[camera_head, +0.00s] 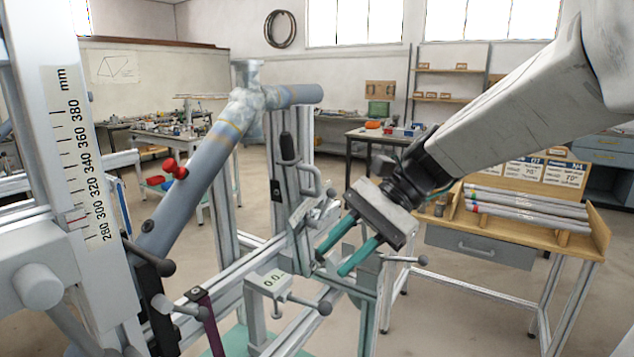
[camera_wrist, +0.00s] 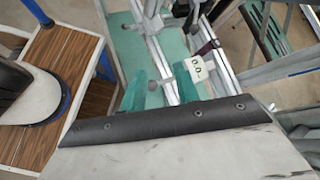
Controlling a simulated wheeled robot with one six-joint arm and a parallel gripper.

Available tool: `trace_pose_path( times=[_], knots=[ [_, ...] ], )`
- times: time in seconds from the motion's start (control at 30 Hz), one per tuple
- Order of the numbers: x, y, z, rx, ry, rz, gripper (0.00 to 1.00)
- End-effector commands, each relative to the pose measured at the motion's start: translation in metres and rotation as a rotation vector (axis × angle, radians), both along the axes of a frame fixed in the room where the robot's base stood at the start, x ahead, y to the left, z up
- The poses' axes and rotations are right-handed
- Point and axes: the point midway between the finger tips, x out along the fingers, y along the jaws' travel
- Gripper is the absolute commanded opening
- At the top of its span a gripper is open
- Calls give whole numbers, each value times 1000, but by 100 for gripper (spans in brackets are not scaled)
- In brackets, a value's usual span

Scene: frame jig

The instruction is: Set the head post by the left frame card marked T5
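A pale upright post with a millimetre scale (camera_head: 75,150) stands at the left in the head view. Its scale runs from 280 to 380, with a red line near the 280 to 300 marks; I cannot tell the exact reading. Frame cards (camera_head: 523,170) stand at the back of a wooden bench at the right. Their small print is hard to read, my arm hides part of that row, and I cannot pick out T5. My gripper (camera_head: 330,264) has two teal fingers, apart and empty, above the jig right of the post; they also show in the wrist view (camera_wrist: 160,88).
A tube joint (camera_head: 245,100) is mounted in the jig, its grey tube slanting behind the post. A box display (camera_head: 272,283) reads about 0.0 below my gripper. A black ball-ended handle (camera_head: 325,307) sticks out there. Tubes (camera_head: 525,208) lie on the wooden bench. Floor between jig and bench is clear.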

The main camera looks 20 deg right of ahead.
Motion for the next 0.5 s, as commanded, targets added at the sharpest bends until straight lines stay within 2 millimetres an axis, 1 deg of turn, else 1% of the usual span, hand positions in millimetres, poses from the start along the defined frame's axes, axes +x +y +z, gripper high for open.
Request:
trace_pose_path(
  times=[0.03, 0.1, 0.2, 0.3, 0.4, 0.5],
  knots=[
    [27, -11, 7, 116, 67, -102, 31],
    [60, -25, 18, 269, 140, -220, 31],
    [99, -53, 32, 458, 213, -350, 31],
    [125, -80, 39, 596, 259, -436, 31],
    [139, -97, 44, 679, 280, -482, 31],
    [146, -99, 46, 713, 290, -498, 31]
  ],
)
